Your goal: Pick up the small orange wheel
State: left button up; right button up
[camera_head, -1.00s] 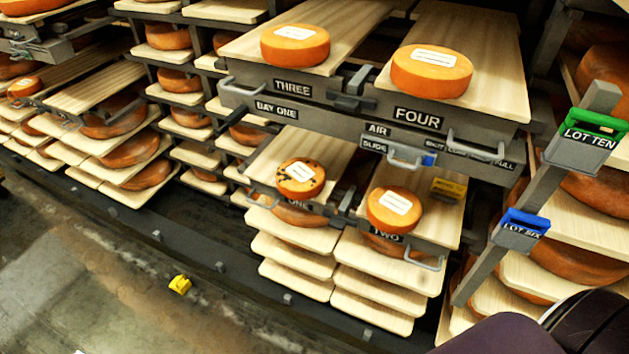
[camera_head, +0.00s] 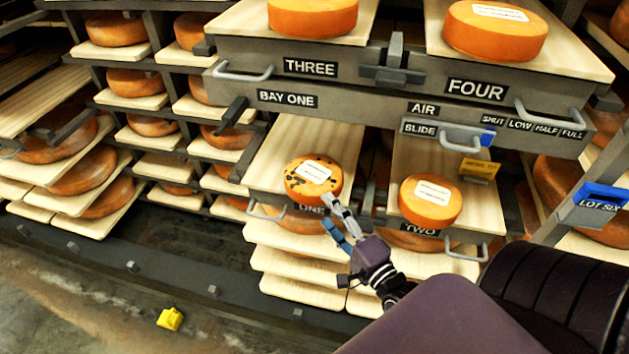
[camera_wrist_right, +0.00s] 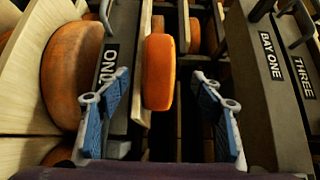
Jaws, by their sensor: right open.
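A small orange wheel with dark spots and a white label (camera_head: 313,178) lies on the board of ONE. A plain small orange wheel with a white label (camera_head: 430,200) lies on the board of TWO. My right gripper (camera_head: 334,215) is open and empty, just in front of the spotted wheel at its lower right. In the right wrist view an orange wheel (camera_wrist_right: 158,72) shows side-on between the open blue-padded fingers, beyond the tips, beside the ONE plate. Contact is not visible. My left gripper is out of view.
Bigger wheels lie above on THREE (camera_head: 312,14) and FOUR (camera_head: 496,28), whose grey front (camera_head: 350,95) overhangs the lower boards. Handles (camera_head: 268,212) stick out at the lower boards. Racks of wheels stand at the left. A yellow block (camera_head: 170,319) lies on the floor.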

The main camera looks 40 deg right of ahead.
aim_at(315, 200)
jog(key=w, duration=0.4)
jog(key=w+p, duration=0.1)
jog(key=w, duration=0.1)
jog(key=shift+w+a+f, duration=0.15)
jog(key=shift+w+a, duration=0.15)
jog(key=shift+w, duration=0.05)
jog(key=shift+c, duration=0.3)
grip_shut()
jog(key=shift+r, duration=0.3)
